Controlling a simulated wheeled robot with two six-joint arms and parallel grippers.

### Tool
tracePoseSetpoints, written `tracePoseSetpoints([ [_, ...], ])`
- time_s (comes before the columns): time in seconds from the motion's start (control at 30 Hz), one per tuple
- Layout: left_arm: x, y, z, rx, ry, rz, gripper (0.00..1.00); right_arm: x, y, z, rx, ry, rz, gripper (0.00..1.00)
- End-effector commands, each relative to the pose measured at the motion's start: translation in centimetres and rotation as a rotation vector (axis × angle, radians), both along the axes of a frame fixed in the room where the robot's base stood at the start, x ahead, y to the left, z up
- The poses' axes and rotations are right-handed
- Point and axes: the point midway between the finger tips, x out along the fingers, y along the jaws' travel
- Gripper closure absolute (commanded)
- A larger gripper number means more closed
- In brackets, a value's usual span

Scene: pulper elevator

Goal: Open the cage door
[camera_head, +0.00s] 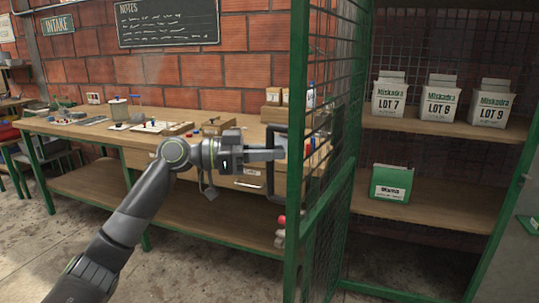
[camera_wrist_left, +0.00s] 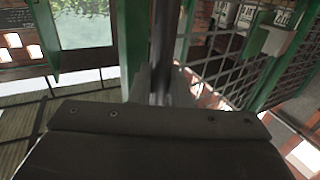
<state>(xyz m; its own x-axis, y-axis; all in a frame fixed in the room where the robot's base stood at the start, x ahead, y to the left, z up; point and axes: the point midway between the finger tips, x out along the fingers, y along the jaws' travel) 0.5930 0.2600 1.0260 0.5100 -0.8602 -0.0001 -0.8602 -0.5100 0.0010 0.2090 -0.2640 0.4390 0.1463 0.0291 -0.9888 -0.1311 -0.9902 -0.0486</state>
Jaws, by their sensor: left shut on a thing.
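The cage door (camera_head: 296,240) is a green frame with dark wire mesh, and it stands swung out from the cage, so the shelves inside show. A black bar handle (camera_head: 271,185) is fixed to the door's left post. My left gripper (camera_head: 280,153) is shut on the handle near the upper middle of the bar. In the left wrist view the gripper fingers (camera_wrist_left: 155,88) close around the dark upright handle, with a green post behind. The fingertips are partly hidden in both views. My right gripper is in neither view.
Inside the cage, white boxes marked Lot 7 (camera_head: 390,99), Lot 8 (camera_head: 438,101) and Lot 9 (camera_head: 490,107) stand on the upper shelf (camera_head: 430,127). A green box (camera_head: 391,184) is on the lower shelf. A wooden workbench (camera_head: 90,132) runs behind my left arm. Concrete floor (camera_head: 190,270) is clear in front.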

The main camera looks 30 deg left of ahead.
Motion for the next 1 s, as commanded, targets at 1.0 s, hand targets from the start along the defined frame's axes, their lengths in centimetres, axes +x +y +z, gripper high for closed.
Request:
tracePoseSetpoints([
  [1.0, -0.25, 0.61, -0.12, 0.003, 0.002, 0.002, 0.65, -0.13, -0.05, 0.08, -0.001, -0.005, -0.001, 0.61],
])
